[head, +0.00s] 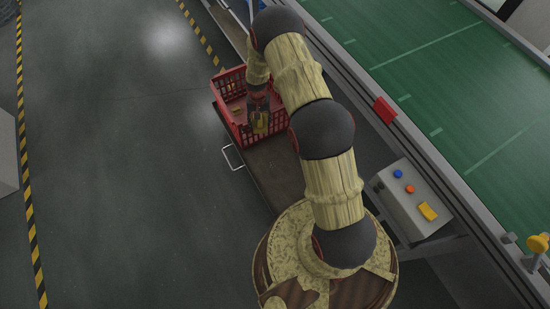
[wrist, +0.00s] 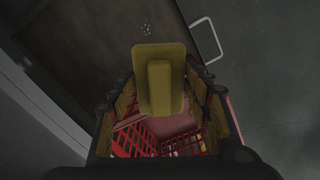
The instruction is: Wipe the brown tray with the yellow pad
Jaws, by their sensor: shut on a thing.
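My gripper (wrist: 160,95) is shut on the yellow pad (wrist: 174,60), which has a raised grip bar along its middle. In the head view my gripper (head: 259,112) and the yellow pad (head: 261,126) are at the near side of the red crate. The brown tray (head: 275,174) lies just in front of the crate, partly hidden by my arm. In the wrist view the brown tray (wrist: 110,55) is beyond the pad, with a small patch of pale specks (wrist: 147,29) on it. I cannot tell the pad's height, but no contact with the tray shows.
The red crate (head: 222,87) has slatted walls and small yellowish items inside. A white wire handle (head: 232,160) sticks out on the tray's left. A green conveyor (head: 450,90) and a grey button box (head: 405,200) stand to the right. The floor at left is clear.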

